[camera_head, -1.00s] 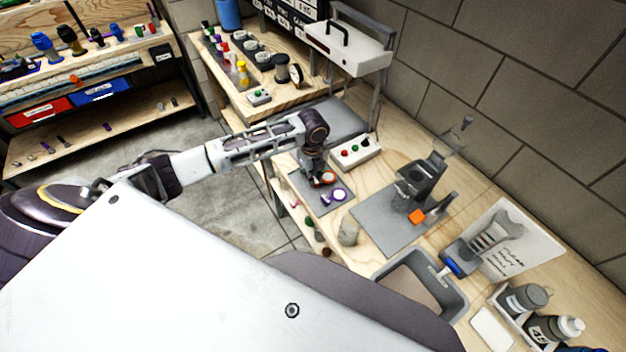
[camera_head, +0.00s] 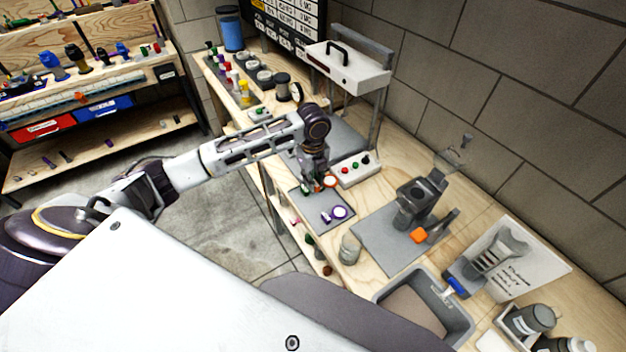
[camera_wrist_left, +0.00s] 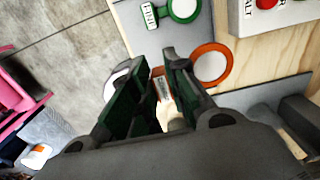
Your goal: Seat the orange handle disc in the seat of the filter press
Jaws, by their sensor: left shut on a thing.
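My left gripper (camera_head: 318,186) is shut on the handle of the orange handle disc (camera_head: 330,180), over the upper edge of a grey mat (camera_head: 312,213). In the left wrist view the orange ring with its pale centre (camera_wrist_left: 212,66) sticks out beyond the fingers (camera_wrist_left: 165,100), which hide part of the handle. The dark upright device that looks like the filter press (camera_head: 415,200) stands on a grey plate (camera_head: 375,235) to the right, with an orange block at its front. Its seat is not clear. My right gripper is not in view.
A purple handle disc (camera_head: 340,212) lies on the mat, and a green one (camera_wrist_left: 184,8) shows in the wrist view. A button box (camera_head: 358,168) sits beside the gripper. A jar (camera_head: 350,248) and a grey bin (camera_head: 455,318) stand nearer.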

